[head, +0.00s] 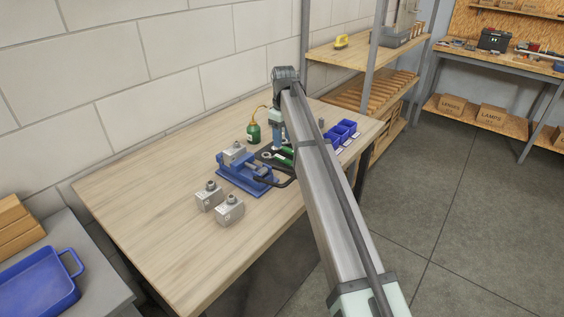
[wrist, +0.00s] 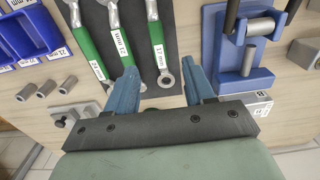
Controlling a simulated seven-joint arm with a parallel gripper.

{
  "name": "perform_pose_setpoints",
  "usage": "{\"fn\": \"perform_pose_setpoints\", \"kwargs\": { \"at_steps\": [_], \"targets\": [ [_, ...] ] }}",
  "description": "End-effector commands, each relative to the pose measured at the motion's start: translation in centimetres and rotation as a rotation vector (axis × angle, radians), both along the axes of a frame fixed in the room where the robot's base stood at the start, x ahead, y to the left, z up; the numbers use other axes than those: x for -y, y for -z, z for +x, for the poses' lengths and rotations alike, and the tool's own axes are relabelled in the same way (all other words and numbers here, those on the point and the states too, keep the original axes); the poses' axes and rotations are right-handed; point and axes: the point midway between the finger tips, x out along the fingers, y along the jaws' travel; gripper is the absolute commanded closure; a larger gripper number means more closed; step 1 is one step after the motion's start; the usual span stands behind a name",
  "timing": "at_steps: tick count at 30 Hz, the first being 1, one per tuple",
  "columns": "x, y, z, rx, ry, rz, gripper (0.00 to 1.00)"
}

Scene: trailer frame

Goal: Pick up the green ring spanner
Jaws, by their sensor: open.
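Three green-handled ring spanners lie side by side on a dark mat (wrist: 180,45) in the wrist view: a left one (wrist: 88,45) labelled 24 mm, a middle one (wrist: 118,42) labelled 21 mm and a right one (wrist: 156,35) labelled 17 mm. My gripper (wrist: 160,72) is open, its two blue fingers apart. The lower ring of the 17 mm spanner shows between the fingers; I cannot tell the height gap. In the head view my gripper (head: 278,146) is over the mat, and my arm hides part of the spanners (head: 284,152).
A blue vice (head: 245,172) stands beside the mat, with two metal blocks (head: 209,196) (head: 229,210) in front. A green oil can (head: 253,133) stands behind. Blue bins (head: 342,131) sit to the right. The bench's left part (head: 140,190) is clear.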

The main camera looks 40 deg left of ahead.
Motion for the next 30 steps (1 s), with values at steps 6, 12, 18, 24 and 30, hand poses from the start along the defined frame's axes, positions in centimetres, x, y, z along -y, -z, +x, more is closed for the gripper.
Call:
{"fn": "perform_pose_setpoints", "kwargs": {
  "at_steps": [6, 12, 18, 24, 30],
  "targets": [
    [0.0, 3.4, 0.0, 0.000, 0.001, 0.000, 0.47],
    [-0.1, 4.4, 0.1, 0.001, 0.001, 0.001, 0.47],
    [-0.3, 6.3, 0.2, 0.000, 0.001, 0.000, 0.47],
    [-0.3, 8.8, 0.2, 0.001, 0.002, 0.001, 0.47],
    [-0.4, 9.2, 0.2, 0.002, 0.002, 0.003, 0.47]
  ]
}}
